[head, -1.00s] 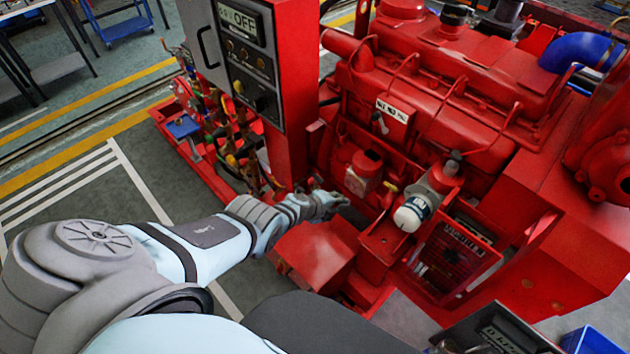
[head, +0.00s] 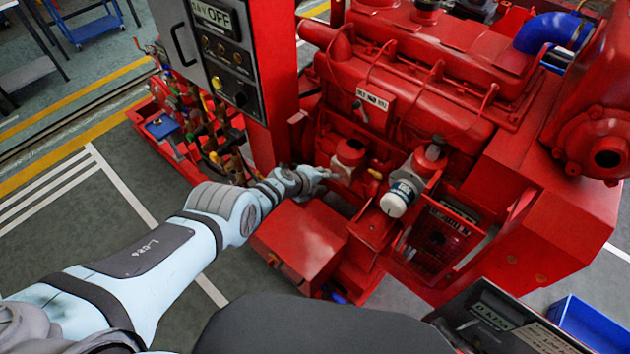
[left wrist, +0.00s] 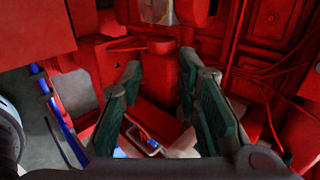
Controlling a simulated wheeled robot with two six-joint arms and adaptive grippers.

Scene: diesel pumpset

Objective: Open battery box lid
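A red box (head: 298,238) that looks like the battery box stands low at the front of the pumpset in the head view, its flat top closed. My left gripper (head: 326,176) is just behind the box's far edge, beside the engine. In the left wrist view its two dark green fingers (left wrist: 162,98) are spread apart, with nothing clearly held. Below and between them a small metal handle or latch (left wrist: 146,138) shows, next to something blue. I cannot tell whether it belongs to the box lid. My right gripper is not in view.
The red control panel (head: 274,70) rises just left of my left gripper. The engine (head: 420,100) and a white-capped filter (head: 397,198) are close on the right. A blue bin (head: 590,322) lies at the lower right.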

